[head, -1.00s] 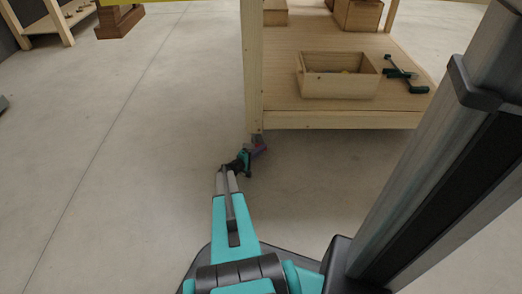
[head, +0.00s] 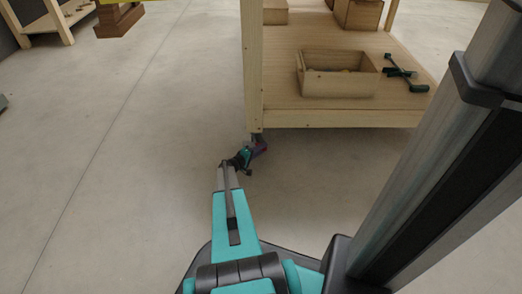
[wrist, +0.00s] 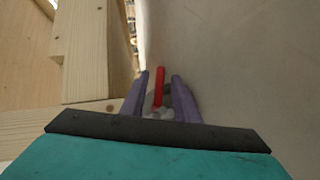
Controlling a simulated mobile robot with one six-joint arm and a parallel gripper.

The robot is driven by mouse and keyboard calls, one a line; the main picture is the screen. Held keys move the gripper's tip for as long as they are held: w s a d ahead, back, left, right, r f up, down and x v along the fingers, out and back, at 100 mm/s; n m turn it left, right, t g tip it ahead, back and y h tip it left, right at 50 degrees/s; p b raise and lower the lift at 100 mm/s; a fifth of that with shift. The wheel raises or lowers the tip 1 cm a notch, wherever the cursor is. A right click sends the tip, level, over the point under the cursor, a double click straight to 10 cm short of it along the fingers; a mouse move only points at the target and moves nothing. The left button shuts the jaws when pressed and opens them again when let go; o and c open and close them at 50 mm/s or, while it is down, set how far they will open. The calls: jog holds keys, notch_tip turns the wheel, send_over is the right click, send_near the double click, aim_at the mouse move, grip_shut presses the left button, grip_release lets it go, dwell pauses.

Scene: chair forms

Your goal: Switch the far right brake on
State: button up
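The red brake lever (wrist: 160,82) shows in the wrist view, sticking out between the two purple fingers of my gripper (wrist: 160,90). A gap shows on each side of the lever, so my gripper is open around it. Part of a pale grey castor (wrist: 154,112) shows below the lever, mostly hidden by the fingers. In the head view my gripper (head: 260,146) is low by the foot of the near-left table leg (head: 254,80). The lever cannot be made out there. Whether it is up or down is hard to tell.
The wooden table's lower shelf (head: 340,112) carries an open wooden box (head: 338,86) and a dark green clamp-like tool (head: 404,74). In the wrist view the wooden leg (wrist: 88,50) is close to the left of my fingers. The concrete floor (head: 120,130) at left is clear.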

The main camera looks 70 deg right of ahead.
jog(key=shift+a, duration=0.15)
jog(key=shift+w+a+r+p, duration=0.25)
jog(key=shift+w+a+p, duration=0.1)
jog(key=shift+a, duration=0.2)
jog(key=p+v, duration=0.3)
jog(key=v, duration=0.9)
jog(key=shift+a+f+p, duration=0.1)
jog(key=shift+p, duration=0.3)
